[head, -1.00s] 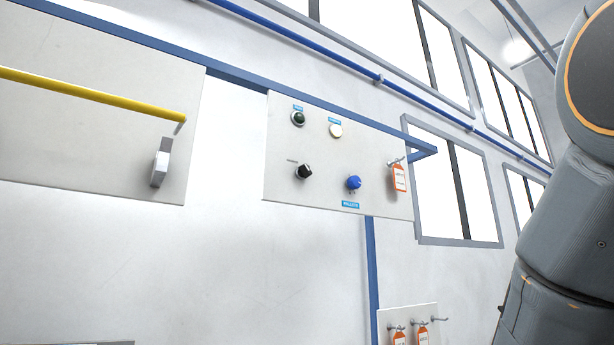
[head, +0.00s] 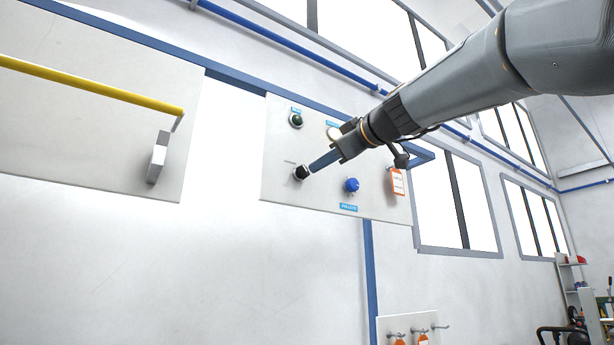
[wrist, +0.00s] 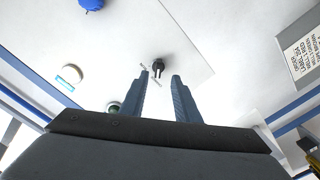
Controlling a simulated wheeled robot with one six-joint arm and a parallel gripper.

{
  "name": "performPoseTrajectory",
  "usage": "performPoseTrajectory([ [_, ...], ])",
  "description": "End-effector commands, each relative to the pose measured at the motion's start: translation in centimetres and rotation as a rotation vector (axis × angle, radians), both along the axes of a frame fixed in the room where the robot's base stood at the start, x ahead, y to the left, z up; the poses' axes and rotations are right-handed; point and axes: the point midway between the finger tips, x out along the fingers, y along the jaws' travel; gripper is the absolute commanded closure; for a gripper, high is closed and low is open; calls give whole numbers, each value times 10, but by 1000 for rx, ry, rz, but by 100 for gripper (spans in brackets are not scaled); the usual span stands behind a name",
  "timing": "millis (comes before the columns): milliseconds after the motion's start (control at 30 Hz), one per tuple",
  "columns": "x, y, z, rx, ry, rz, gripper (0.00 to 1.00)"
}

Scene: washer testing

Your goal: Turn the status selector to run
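A black selector knob (head: 301,173) sits on the pale control panel (head: 280,145), at its lower left, with a small label too faint to read. In the wrist view the black knob (wrist: 159,67) shows just past the fingertips, in line with the gap between them. My gripper (head: 314,168) points at the knob from the right, its tips close to it in the head view. In the wrist view my gripper (wrist: 161,78) has its two blue-grey fingers apart, with nothing held. I cannot tell whether the tips touch the knob.
A blue knob (head: 351,186) is right of the black knob. A green button (head: 296,121) and a white button (head: 333,133), partly behind my gripper, are above. An orange tag (head: 398,184) hangs at the panel's right.

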Motion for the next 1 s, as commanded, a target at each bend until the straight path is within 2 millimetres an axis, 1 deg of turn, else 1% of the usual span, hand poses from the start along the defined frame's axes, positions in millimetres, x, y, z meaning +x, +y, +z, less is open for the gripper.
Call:
performPoseTrajectory([
  [33, -1, 2, 6, -2, -14, 5, 71],
  [100, 2, 6, 10, -6, -22, 7, 71],
  [167, 8, 10, 10, -5, -21, 8, 71],
  [400, 39, 31, 10, -5, -18, 7, 71],
  [600, 56, 42, 9, -5, -19, 7, 71],
  [733, 60, 45, 9, -5, -20, 5, 71],
  [967, 61, 45, 8, -5, -19, 5, 71],
  [1000, 61, 45, 8, -5, -19, 5, 76],
])
